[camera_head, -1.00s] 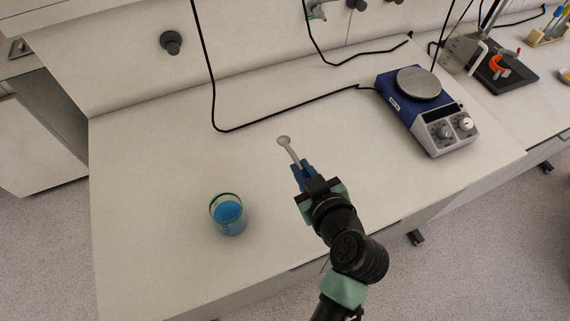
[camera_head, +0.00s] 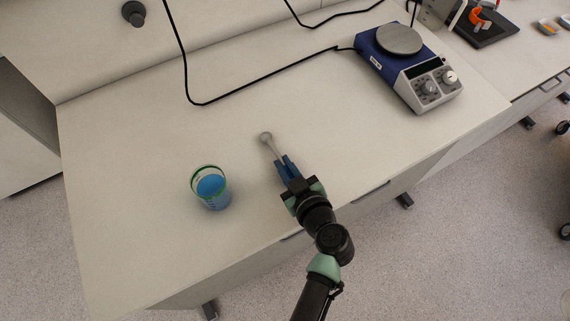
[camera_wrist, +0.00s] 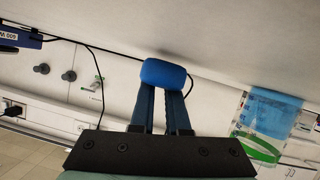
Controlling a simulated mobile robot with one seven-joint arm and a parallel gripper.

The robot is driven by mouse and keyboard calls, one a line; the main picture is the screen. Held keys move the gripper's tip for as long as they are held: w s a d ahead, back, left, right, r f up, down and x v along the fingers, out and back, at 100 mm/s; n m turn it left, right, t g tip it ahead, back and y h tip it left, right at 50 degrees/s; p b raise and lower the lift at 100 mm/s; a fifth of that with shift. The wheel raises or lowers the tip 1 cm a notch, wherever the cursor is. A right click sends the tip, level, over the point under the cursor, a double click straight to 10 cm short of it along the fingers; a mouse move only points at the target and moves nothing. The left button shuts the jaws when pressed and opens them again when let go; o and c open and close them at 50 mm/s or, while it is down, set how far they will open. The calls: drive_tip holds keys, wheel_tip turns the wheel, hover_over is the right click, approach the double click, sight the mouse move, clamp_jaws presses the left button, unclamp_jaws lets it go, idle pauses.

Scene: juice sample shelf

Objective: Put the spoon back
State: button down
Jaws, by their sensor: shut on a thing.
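The spoon (camera_head: 266,138) is pale grey with a small round bowl and a thin handle. My gripper (camera_head: 284,163) is shut on its handle end, and the bowl points away from me toward the back left. Spoon and gripper are over the white bench, right of a glass beaker (camera_head: 211,189) of blue liquid. I cannot tell the spoon's height above the bench. The beaker also shows there at the right (camera_wrist: 268,118).
A blue and white hotplate stirrer (camera_head: 418,80) stands at the back right of the white bench (camera_head: 130,150), its black cable (camera_head: 260,84) running along the bench. A black tray (camera_head: 486,32) with an orange item lies farther right. The bench is clear around the spoon.

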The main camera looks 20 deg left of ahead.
drive_tip(key=shift+f, duration=0.25)
drive_tip(key=shift+f+b, duration=0.25)
drive_tip(key=shift+b, duration=0.1)
drive_tip(key=c, duration=0.9)
unclamp_jaws()
drive_tip(key=shift+r, duration=0.1)
drive_tip(key=shift+r, duration=0.1)
